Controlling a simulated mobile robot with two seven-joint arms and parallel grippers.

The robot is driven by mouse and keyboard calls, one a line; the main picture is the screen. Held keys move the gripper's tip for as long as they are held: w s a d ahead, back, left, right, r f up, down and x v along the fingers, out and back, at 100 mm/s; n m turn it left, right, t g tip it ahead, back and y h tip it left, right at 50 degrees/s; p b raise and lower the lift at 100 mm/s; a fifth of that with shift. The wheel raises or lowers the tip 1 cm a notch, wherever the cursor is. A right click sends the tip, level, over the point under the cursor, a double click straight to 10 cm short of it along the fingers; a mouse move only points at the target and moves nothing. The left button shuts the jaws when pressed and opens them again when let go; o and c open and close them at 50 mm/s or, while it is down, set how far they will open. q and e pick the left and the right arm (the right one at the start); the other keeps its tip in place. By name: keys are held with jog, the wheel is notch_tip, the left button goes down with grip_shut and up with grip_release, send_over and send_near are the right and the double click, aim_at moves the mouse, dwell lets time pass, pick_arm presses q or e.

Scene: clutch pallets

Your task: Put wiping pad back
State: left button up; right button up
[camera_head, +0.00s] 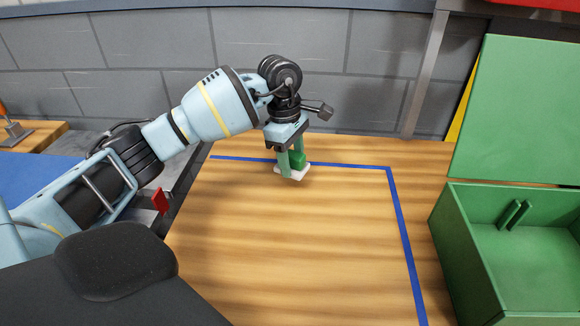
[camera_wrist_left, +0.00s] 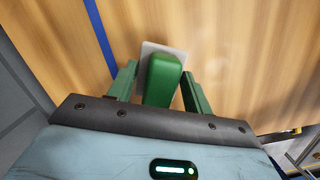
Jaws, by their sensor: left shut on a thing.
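The wiping pad has a green block handle (camera_head: 297,158) and a thin white pad (camera_head: 293,175) under it. It is at the far side of the wooden table, by the blue tape line. My left gripper (camera_head: 290,163) points down and is shut on the handle. In the left wrist view, the green handle (camera_wrist_left: 162,78) stands between the two green fingers (camera_wrist_left: 160,88), with the white pad (camera_wrist_left: 150,48) showing beyond it. I cannot tell whether the pad touches the table. My right gripper is not in view.
Blue tape (camera_head: 402,220) marks a corner on the wooden table (camera_head: 290,250). A green open box (camera_head: 480,270) with a raised lid (camera_head: 520,110) stands at the right. A grey block wall (camera_head: 350,80) rises behind. The table's middle is clear.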

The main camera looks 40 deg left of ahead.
pick_arm(q)
jog(key=shift+w+a, duration=0.1)
jog(key=shift+a, duration=0.1)
jog(key=shift+a+f, duration=0.2)
jog(key=shift+f, duration=1.55)
jog(key=shift+f, duration=0.15)
jog(key=o, duration=0.9)
jog(key=shift+o, duration=0.2)
jog(key=r, duration=0.4)
jog(key=a+r, duration=0.1)
jog(key=r, duration=0.7)
jog(key=shift+a+r, duration=0.1)
jog(key=shift+a, duration=0.25)
